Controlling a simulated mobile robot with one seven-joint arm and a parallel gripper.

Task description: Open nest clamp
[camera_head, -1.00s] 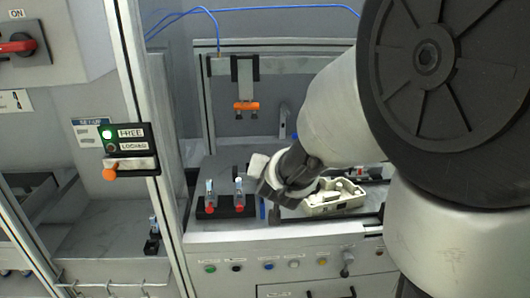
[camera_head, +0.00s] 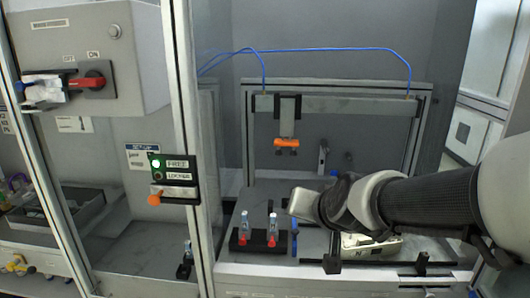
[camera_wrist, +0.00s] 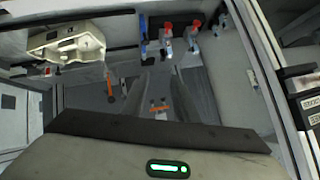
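A white housing (camera_head: 368,246) lies on the bench at the nest, partly behind my arm. It shows at the upper left of the wrist view (camera_wrist: 68,42). A black knobbed handle (camera_head: 332,262) stands at its front left and looks like the clamp's lever. I cannot tell whether the clamp is open or shut. My gripper (camera_head: 304,203) is above the bench, left of the housing and behind the handle. In the wrist view my gripper (camera_wrist: 165,92) shows two grey fingers spread apart with nothing between them.
Two clear, red-based fittings (camera_head: 272,228) stand left of my gripper. A frame with an orange-handled press (camera_head: 287,142) rises behind. A post with a FREE/LOCKED panel (camera_head: 175,178), its green lamp lit, stands at the left. Free bench shows around the fittings.

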